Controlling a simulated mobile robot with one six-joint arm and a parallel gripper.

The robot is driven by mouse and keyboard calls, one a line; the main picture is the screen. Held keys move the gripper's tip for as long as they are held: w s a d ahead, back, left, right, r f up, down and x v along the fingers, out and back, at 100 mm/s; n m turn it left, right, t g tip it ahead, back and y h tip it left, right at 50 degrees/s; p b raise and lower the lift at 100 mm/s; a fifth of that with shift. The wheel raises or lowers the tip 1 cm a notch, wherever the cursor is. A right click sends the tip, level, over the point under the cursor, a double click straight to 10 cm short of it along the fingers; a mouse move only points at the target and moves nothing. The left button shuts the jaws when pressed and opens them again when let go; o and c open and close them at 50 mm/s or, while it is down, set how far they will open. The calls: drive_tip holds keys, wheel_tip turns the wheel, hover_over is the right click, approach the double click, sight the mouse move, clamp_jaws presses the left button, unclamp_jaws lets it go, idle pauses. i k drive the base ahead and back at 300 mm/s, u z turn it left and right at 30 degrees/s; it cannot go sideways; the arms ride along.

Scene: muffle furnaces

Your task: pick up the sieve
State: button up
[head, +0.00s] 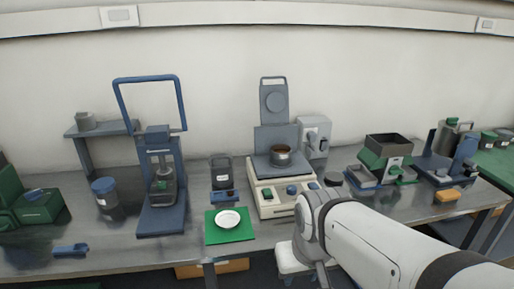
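A round grey metal pan with a brownish inside (282,155), which looks like the sieve, sits upright on the beige machine (284,198) with blue and red knobs, near the middle of the bench. My white arm reaches in from the lower right, and its wrist end is in front of the bench edge, below and to the right of the machine. The arm is apart from the pan. My gripper's fingers do not show, so I cannot see what they hold.
A white dish (228,219) lies on a green mat (218,237) left of the machine. A blue press-like stand (162,217) is further left. A dark hopper unit (389,147) stands to the right. The bench front near the left is mostly clear.

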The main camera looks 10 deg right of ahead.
sight(278, 152)
drive_tip(key=i, duration=0.95)
drive_tip(key=u, duration=0.05)
